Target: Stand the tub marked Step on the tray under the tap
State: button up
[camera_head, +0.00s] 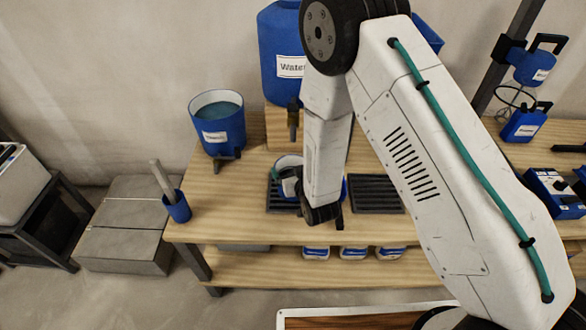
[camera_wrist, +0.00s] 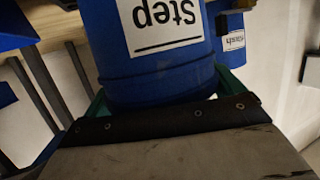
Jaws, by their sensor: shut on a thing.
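The blue tub marked Step (camera_wrist: 160,75) fills the middle of the wrist view, its label upside down there. My gripper (camera_wrist: 165,95) is shut on it, with a green finger at each side. In the head view, my wrist (camera_head: 322,208) hides most of the tub; its pale rim (camera_head: 288,161) shows to the left. The blue water container (camera_head: 278,45) stands behind with its tap (camera_head: 293,115). The dark slatted tray (camera_head: 282,202) lies below the tap, partly hidden by the tub and my wrist. I cannot tell whether the tub touches the tray.
A second dark slatted rack (camera_head: 376,197) lies to the right. A blue bucket (camera_head: 217,125) and a small blue cup with a stick (camera_head: 176,207) stand to the left on the wooden bench (camera_head: 225,228). Several labelled tubs (camera_head: 354,253) sit on the lower shelf.

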jog(key=o, duration=1.7)
jog(key=shift+f, duration=0.1)
jog(key=shift+r, duration=0.2)
jog(key=v, duration=1.2)
jog(key=w+d+r+m+g+h, duration=0.1)
jog(key=d+r+g, duration=0.25)
jog(key=r, duration=0.45)
jog(key=w+d+r+m+g+h, duration=0.1)
jog(key=d+r+g+h, duration=0.1)
jog(key=d+r, duration=0.5)
jog(key=s+d+r+g, duration=0.2)
jog(key=s+r, duration=0.3)
jog(key=s, duration=0.3)
jog(key=s+d+r+m+g+h, duration=0.1)
jog(key=s+d+r+g, duration=0.1)
jog(key=s+d+r, duration=0.3)
jog(key=s+d+r+g, duration=0.3)
jog(key=s+r, duration=0.4)
jog(key=s, duration=0.6)
jog(key=shift+s+d+r+m+h, duration=0.15)
jog(key=shift+d+m+h, duration=0.25)
jog(key=shift+d, duration=0.1)
